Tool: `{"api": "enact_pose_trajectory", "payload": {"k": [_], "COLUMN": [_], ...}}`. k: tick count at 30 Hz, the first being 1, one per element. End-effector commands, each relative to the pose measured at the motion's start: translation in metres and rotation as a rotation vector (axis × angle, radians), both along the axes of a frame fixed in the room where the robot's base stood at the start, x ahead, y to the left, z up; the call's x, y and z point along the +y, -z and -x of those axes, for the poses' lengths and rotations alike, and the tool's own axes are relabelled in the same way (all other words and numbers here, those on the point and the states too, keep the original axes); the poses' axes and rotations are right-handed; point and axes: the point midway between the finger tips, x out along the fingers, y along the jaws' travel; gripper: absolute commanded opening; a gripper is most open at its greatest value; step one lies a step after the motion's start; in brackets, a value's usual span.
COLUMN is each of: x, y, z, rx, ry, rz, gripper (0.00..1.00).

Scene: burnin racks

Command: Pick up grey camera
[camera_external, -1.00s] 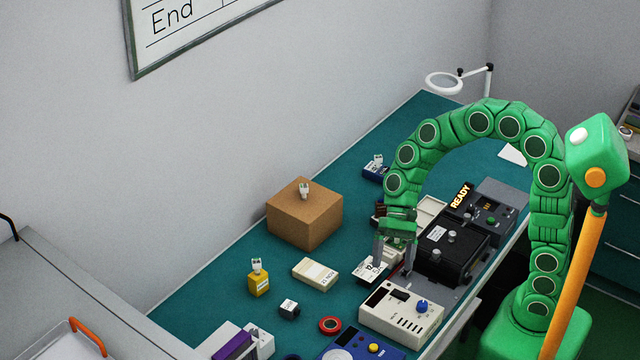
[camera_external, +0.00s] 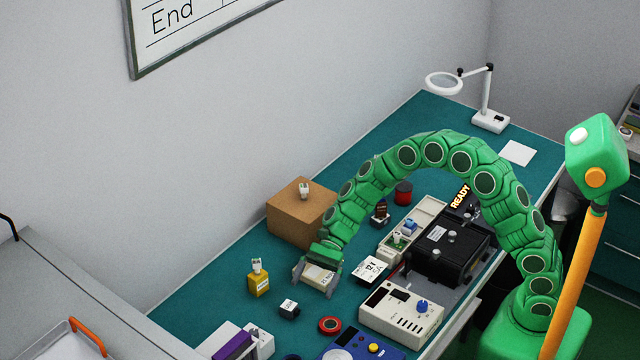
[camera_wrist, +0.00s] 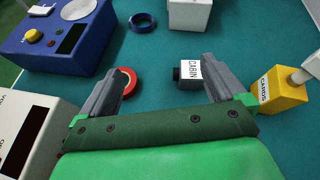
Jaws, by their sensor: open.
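The grey camera (camera_external: 289,308) is a small dark grey cube with a white label, standing on the teal mat. In the wrist view the grey camera (camera_wrist: 188,74) shows a label reading CABIN and a dark lens-like end facing left. It lies beyond my fingertips, close to the right finger in the picture.
A yellow cube (camera_external: 259,285) with a white top piece stands left of the grey camera. A red ring (camera_external: 330,325) lies to its right. A cream instrument (camera_external: 402,315), blue device (camera_external: 362,346) and cardboard box (camera_external: 290,222) stand around. Bare mat surrounds the grey camera.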

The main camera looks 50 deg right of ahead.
Motion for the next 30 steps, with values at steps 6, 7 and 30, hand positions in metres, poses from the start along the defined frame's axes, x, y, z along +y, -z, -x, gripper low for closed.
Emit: {"api": "enact_pose_trajectory", "payload": {"k": [6, 7, 30], "x": [0.009, 0.009, 0.056], "y": [0.032, 0.034, 0.062], "z": [-0.027, -0.030, -0.029], "rx": [0.091, 0.098, 0.120], "ry": [0.092, 0.101, 0.123], "rz": [-0.018, -0.021, -0.024], "gripper": [0.97, 0.97, 0.97]}}
